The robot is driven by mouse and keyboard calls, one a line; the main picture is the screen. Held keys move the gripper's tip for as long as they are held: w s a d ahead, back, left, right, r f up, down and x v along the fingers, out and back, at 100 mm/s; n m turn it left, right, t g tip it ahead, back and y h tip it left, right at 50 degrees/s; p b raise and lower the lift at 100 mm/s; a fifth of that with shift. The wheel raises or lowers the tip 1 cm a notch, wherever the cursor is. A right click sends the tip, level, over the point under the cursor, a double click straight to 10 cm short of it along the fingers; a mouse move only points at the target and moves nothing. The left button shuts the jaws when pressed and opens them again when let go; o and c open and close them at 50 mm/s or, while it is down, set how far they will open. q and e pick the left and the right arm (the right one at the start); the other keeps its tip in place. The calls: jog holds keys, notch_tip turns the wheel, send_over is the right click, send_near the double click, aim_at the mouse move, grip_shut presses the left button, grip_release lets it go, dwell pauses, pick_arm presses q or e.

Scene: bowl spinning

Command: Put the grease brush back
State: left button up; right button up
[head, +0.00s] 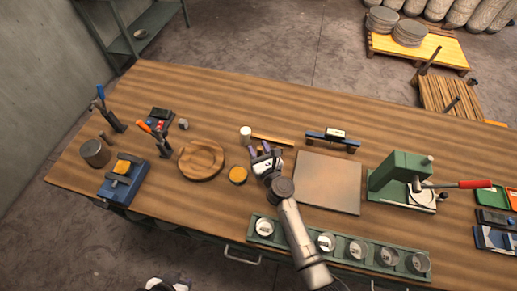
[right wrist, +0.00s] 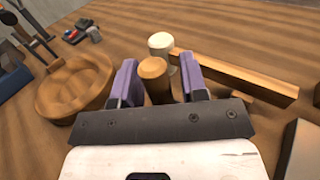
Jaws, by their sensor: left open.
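My left gripper (head: 166,284) is only partly in view at the bottom edge, away from the table objects, and open.
A white cylinder (head: 245,133) and a wooden strip (head: 272,140) lie just behind the right gripper. A round wooden dish (head: 201,160) is to the left, a flat square plate (head: 328,182) to the right. A green rack of round pieces (head: 342,247) lines the front edge.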

jog(key=shift+o, duration=0.3)
jog(key=shift+s+r+p, duration=0.15)
jog(key=shift+r+p, duration=0.15)
jog(key=shift+p, duration=0.1)
jog(key=p+v, duration=0.2)
jog(key=v, duration=0.9)
jog(key=shift+s+d+p, duration=0.2)
jog(key=shift+s+p, duration=0.1)
jog(key=shift+s, duration=0.05)
jog(key=shift+f, duration=0.1)
